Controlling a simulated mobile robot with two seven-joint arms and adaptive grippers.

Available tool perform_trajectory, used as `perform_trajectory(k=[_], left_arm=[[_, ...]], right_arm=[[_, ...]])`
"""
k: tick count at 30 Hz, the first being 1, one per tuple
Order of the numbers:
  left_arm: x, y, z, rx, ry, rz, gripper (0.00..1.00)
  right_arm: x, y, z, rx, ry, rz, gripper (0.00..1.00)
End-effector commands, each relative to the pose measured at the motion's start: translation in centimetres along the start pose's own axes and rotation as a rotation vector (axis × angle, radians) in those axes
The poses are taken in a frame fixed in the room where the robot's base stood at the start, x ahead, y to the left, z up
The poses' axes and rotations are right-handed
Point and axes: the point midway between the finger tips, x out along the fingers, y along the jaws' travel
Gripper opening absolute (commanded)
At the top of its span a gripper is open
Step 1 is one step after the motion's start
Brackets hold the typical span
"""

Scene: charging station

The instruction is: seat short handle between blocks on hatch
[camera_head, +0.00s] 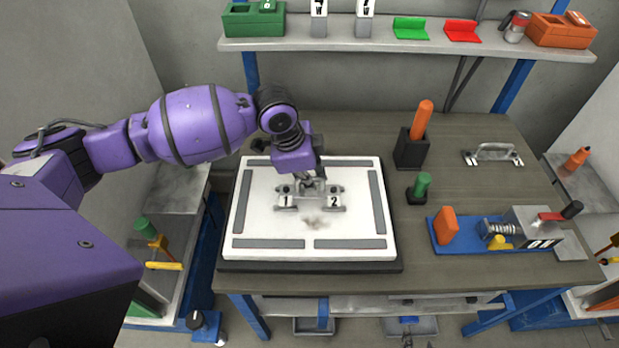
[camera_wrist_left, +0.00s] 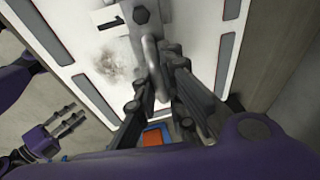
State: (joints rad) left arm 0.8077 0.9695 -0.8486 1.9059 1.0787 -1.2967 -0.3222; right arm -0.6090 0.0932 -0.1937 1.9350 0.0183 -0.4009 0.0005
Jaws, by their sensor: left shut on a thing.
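The white hatch panel (camera_head: 262,222) lies on the bench, with grey strips along its edges. Block 1 (camera_head: 286,199) and block 2 (camera_head: 333,200) stand on it. My left gripper (camera_head: 311,185) is low over the hatch, at the blocks, shut on the grey short handle. In the left wrist view the handle (camera_wrist_left: 151,62) runs between the fingers of my left gripper (camera_wrist_left: 160,95). Its far end is near a bolted grey block. Whether the handle is fully down between the blocks is hidden. My right gripper (camera_wrist_left: 72,122) shows small at the left wrist view's lower left, fingers apart.
A larger grey handle (camera_head: 493,152) lies at the bench's back right. A black holder with an orange peg (camera_head: 421,120), a green peg (camera_head: 422,185) and a blue clamp fixture (camera_head: 470,246) stand right of the hatch. A shelf (camera_head: 390,44) crosses above the bench.

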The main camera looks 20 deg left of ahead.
Motion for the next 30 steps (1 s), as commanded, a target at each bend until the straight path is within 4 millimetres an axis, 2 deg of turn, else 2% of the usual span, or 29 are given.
perform_trajectory(k=[7,30], left_arm=[[-0.2,-0.1,-0.1,0.0,0.001,-0.003,0.0],[0.9,0.1,0.2,0.0,0.001,0.0,0.0]], right_arm=[[0.0,0.0,-0.7,0.0,0.011,0.0,0.4],[0.0,0.0,-0.2,0.0,0.003,0.0,0.4]])
